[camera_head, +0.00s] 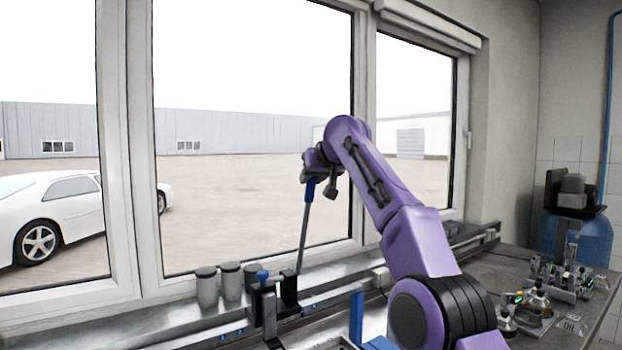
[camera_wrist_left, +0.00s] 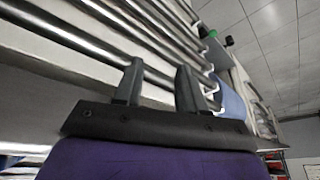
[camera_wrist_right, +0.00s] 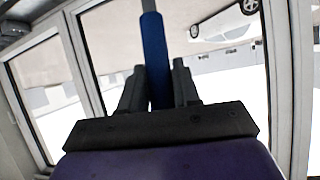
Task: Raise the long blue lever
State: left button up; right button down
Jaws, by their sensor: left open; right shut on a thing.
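The long lever (camera_head: 304,230) is a thin grey rod with a blue grip at its top. It stands nearly upright, leaning slightly to the right, with its foot at a dark bracket (camera_head: 288,288) on the bench. My right gripper (camera_head: 312,178) is shut on the blue grip at the top. In the right wrist view the blue grip (camera_wrist_right: 154,60) lies between the two fingers (camera_wrist_right: 158,88). My left gripper (camera_wrist_left: 160,80) is open and empty in the left wrist view, in front of metal rails; it does not show in the head view.
Grey cylinders (camera_head: 230,281) stand left of the bracket, by a small blue knob (camera_head: 262,275). A window (camera_head: 250,130) is behind the lever. Glassware and small parts (camera_head: 540,300) crowd the right bench, near a blue tank (camera_head: 583,238).

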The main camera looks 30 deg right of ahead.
jog(key=shift+f, duration=0.2)
jog(key=c, duration=0.9)
grip_release()
jog(key=shift+r, duration=0.1)
jog(key=shift+s+r+b, duration=0.15)
jog(key=shift+s+b, duration=0.25)
jog(key=b+v, duration=0.3)
jog(key=v, duration=0.6)
jog(key=shift+s+r, duration=0.2)
jog(key=shift+s, duration=0.1)
jog(key=shift+w, duration=0.15)
